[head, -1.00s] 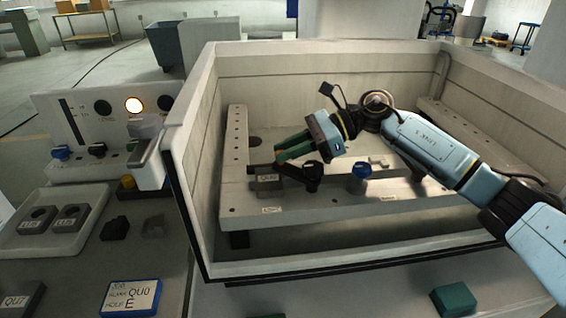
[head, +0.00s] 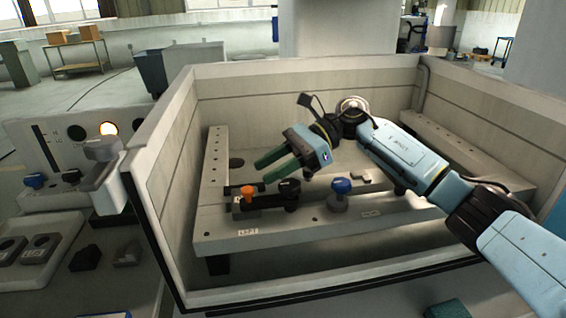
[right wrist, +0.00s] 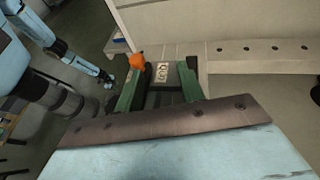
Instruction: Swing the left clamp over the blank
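The left clamp (head: 271,198) is a black arm with a black pivot knob, above the LEFT label in the head view. It reaches left to an orange knob (head: 247,190). The grey blank (head: 243,209) sits under the orange-knob end; exact contact is unclear. The blank's QU0 label shows in the right wrist view (right wrist: 161,72). My right gripper (head: 267,167) is open and empty, its two green fingers spread above and behind the clamp. It also shows in the right wrist view (right wrist: 155,88). An end of my other arm (right wrist: 105,77) shows there, too small to read.
A blue knob (head: 340,186) on a grey base stands right of the clamp. The tank's front wall (head: 330,283) and side walls surround the work. A control panel (head: 58,150) with a lit amber lamp and a tray (head: 40,262) lie outside, left.

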